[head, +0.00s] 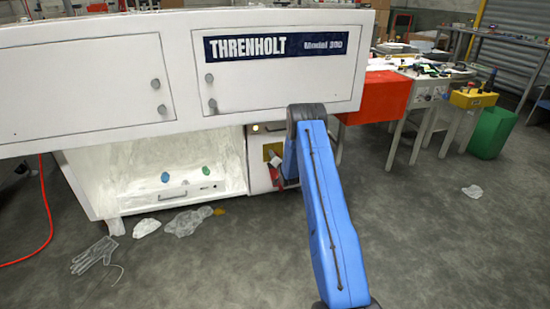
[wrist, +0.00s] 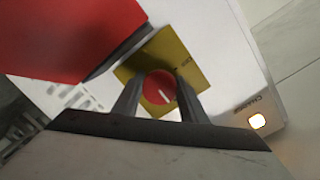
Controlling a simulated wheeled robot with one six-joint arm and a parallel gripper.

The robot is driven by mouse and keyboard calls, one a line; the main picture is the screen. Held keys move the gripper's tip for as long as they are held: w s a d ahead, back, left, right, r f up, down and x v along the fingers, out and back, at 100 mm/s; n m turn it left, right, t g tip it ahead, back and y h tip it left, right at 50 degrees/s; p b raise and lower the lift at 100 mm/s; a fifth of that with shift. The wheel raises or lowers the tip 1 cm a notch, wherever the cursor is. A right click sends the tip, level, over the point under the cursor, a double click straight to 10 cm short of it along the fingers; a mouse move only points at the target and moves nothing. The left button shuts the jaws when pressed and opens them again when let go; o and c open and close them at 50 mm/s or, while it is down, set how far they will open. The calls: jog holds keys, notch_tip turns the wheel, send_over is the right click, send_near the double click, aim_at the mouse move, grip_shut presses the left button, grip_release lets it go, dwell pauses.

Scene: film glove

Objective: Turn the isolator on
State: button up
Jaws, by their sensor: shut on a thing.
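The isolator is a round red knob (wrist: 159,88) with a white pointer line, set on a yellow plate (wrist: 192,68) on a pale panel. The small lettering on the plate is too blurred to read surely. My gripper (wrist: 157,82) has its two dark fingers on either side of the knob and is shut on it. In the head view the yellow plate (head: 272,150) shows at the right of the white cabinet's lower front (head: 258,180). My blue arm reaches in front of it there and hides much of the area.
A lit lamp (wrist: 257,121) sits beside the plate. A large red part (wrist: 70,35) lies close to the fingers at upper left. The white THRENHOLT hood (head: 280,85) overhangs the panel.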

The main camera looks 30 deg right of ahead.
jog(key=o, duration=1.1)
jog(key=shift+c, duration=0.2)
jog(key=v, duration=1.7)
jog(key=shift+s, duration=0.25)
